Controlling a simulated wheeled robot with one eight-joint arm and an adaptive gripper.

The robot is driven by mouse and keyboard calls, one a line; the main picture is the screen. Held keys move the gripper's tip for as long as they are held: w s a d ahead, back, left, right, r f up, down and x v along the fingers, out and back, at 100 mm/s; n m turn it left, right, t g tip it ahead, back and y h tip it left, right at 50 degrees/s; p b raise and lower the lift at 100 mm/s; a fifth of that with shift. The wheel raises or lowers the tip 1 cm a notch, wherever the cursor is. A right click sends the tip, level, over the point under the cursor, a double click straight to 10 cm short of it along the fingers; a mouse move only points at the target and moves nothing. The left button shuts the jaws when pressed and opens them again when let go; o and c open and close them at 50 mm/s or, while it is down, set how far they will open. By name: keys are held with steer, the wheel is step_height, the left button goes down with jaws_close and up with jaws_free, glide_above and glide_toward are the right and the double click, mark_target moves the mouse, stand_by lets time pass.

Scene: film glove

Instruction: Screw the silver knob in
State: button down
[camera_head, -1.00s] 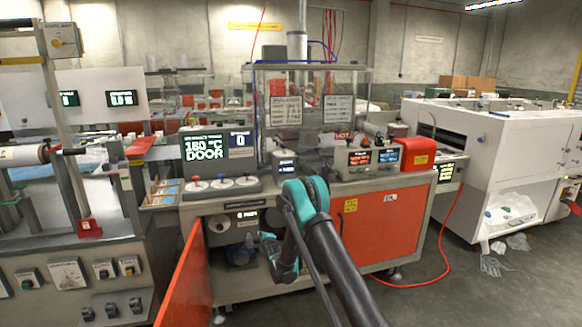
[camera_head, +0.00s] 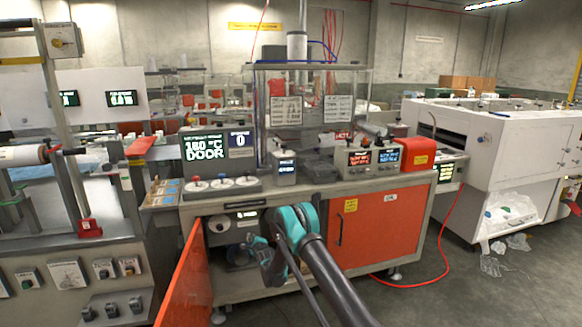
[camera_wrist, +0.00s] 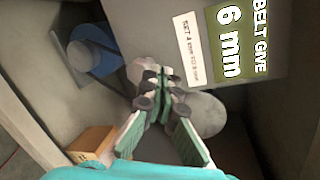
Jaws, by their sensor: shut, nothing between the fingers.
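My gripper (camera_wrist: 160,85) is shut and empty, its fingertips meeting in the middle of the wrist view. In the head view my gripper (camera_head: 260,245) is at the open cabinet bay below the counter. I cannot clearly pick out the silver knob; my fingers cover part of the bay. A pale grey round part (camera_wrist: 206,112) shows just behind the fingers, and I cannot tell whether it is the knob. A display reading "BELT GIVE 6 mm" (camera_wrist: 235,45) is above right of the fingertips.
A blue motor-like part (camera_wrist: 92,52) sits left of the fingers, and a brown box (camera_wrist: 90,143) lies lower left. An open orange door (camera_head: 185,280) stands left of the bay. A closed orange door (camera_head: 370,225) is to the right.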

steer(key=shift+w+a, duration=0.2)
steer(key=shift+w, duration=0.45)
steer(key=shift+f, duration=0.2)
steer(key=shift+w+d+f, duration=0.15)
steer(key=shift+d+f, duration=0.05)
steer(key=shift+d, duration=0.4)
steer(key=shift+w+d+f, duration=0.15)
steer(key=shift+d+f, duration=0.25)
stand_by(0.9)
steer(key=shift+d, duration=0.1)
steer(key=f+v, duration=0.1)
steer(key=v, duration=0.5)
stand_by(0.5)
steer(key=shift+r, duration=0.15)
